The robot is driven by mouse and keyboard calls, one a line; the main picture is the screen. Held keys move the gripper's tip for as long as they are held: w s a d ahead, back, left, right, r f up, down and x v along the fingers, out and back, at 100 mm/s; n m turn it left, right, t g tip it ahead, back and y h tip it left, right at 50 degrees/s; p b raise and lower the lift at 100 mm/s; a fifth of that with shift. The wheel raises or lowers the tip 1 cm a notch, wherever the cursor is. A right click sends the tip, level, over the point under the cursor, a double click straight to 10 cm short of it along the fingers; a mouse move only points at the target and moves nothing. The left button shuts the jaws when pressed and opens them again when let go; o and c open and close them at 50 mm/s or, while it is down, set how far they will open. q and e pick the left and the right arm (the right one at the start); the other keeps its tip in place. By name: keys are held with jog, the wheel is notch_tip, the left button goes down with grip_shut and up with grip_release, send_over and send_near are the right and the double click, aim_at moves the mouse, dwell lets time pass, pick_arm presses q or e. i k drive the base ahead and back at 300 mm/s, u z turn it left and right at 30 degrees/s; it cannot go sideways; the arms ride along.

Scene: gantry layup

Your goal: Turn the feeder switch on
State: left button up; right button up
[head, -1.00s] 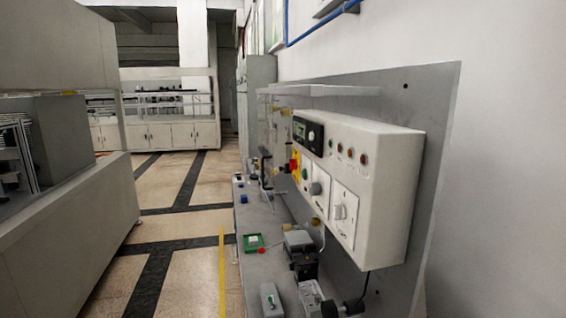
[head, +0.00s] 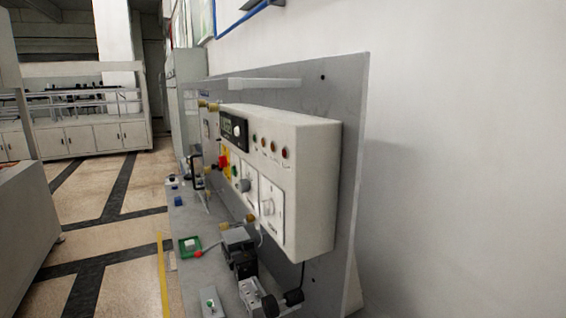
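A white control box (head: 313,185) is mounted on a grey upright panel (head: 351,150), seen at an angle. Its front has a dark display module (head: 234,130), several small round indicators (head: 274,147), a red and yellow switch (head: 225,163), and two white plates with knobs, one (head: 245,184) further away and one (head: 268,207) nearer. A small grey box with a green-topped toggle (head: 211,303) lies on the bench at the bottom edge. I cannot tell which of these is the feeder switch; labels are too small to read. Neither of my grippers is in view.
The grey bench (head: 190,222) below the panel holds a green-framed part (head: 190,245), a dark clamp-like device (head: 241,255) and a black knob (head: 292,297). A grey cabinet (head: 25,220) stands at left. Tiled floor (head: 110,238) between them is clear.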

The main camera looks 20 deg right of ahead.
aim_at(222, 160)
jog(key=z, duration=0.1)
jog(key=k, duration=1)
jog(key=u, duration=1.4)
jog(key=i, duration=2)
jog(key=z, duration=2.9)
